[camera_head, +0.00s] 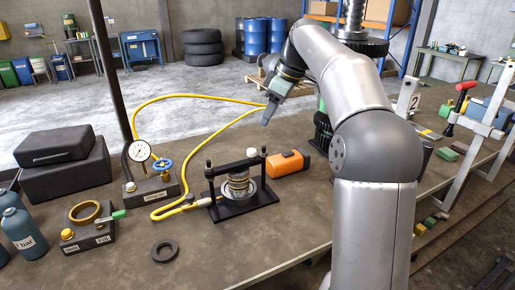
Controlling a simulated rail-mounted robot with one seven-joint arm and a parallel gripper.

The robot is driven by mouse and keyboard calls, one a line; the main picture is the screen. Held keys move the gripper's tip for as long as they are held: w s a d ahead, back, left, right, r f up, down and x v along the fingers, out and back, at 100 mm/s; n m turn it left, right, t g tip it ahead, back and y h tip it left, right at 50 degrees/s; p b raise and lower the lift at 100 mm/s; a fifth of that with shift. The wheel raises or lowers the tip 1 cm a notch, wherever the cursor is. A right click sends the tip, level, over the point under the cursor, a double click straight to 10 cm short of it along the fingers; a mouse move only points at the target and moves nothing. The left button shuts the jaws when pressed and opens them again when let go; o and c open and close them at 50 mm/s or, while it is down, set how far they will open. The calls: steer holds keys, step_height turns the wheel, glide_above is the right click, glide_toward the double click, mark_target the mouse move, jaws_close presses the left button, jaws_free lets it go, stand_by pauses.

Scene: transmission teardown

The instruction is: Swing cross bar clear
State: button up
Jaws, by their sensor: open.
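The black press frame (228,213) stands on the bench near the middle of the view. Its dark cross bar (232,165) spans the two posts, above the stacked metal cylinder (238,187). A white knob (252,152) shows by the bar. My gripper (267,117) is above and beyond the frame, pointing down, apart from the bar. It is open, with nothing visible in it; the far finger is hard to make out.
An orange case (287,163) lies right of the frame. A yellow hose (150,98) loops from the frame past the pressure gauge (139,151). A black ring (165,251) lies in front. Black cases (63,165) are at left. The front bench area is mostly clear.

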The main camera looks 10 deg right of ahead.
mark_target(252, 150)
steer(key=x, duration=1.2)
steer(key=shift+w+f, duration=0.1)
steer(key=shift+f, duration=0.25)
jaws_close()
